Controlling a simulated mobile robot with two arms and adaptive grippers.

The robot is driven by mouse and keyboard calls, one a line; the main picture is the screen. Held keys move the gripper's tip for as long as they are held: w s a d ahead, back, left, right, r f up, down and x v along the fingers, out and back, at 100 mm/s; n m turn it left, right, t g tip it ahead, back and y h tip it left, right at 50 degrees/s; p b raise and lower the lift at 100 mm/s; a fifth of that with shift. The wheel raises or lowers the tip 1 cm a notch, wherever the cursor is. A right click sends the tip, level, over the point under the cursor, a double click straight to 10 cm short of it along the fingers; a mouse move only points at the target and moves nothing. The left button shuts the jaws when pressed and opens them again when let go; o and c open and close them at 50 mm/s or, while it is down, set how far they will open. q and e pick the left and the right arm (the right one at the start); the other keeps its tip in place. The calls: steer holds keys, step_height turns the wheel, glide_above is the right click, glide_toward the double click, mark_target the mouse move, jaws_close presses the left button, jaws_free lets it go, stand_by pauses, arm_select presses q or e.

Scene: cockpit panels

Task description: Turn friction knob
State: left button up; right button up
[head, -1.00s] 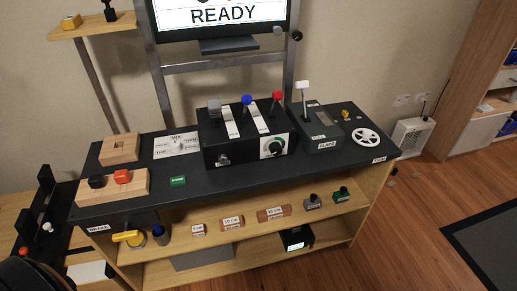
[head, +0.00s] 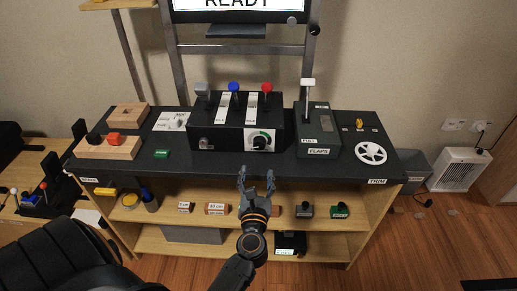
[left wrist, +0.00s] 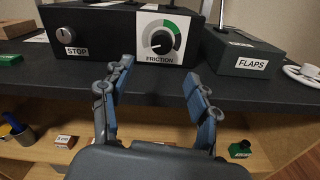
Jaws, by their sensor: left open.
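The friction knob (head: 259,142) is a black round dial on a white plate with a green arc, on the front of the black throttle box (head: 222,138). In the left wrist view the knob (left wrist: 160,42) sits above the word FRICTION, with its pointer toward the lower left. My left gripper (head: 257,173) is in front of the panel's front edge, below the knob and apart from it. Its two fingers (left wrist: 158,90) are spread wide with nothing between them. My right gripper is not in view.
The STOP knob (left wrist: 66,35) is left of the friction plate, and the FLAPS box (head: 318,140) is to the right. The dark tabletop (head: 215,165) is clear in front of the throttle box. A shelf below holds several small blocks.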

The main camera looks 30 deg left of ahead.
mark_target(259, 146)
arm_select(q)
steer(key=x, duration=1.1)
steer(key=shift+w+p, duration=0.3)
steer(key=shift+p, duration=0.1)
steer(key=shift+d, duration=0.1)
steer(key=c, duration=1.2)
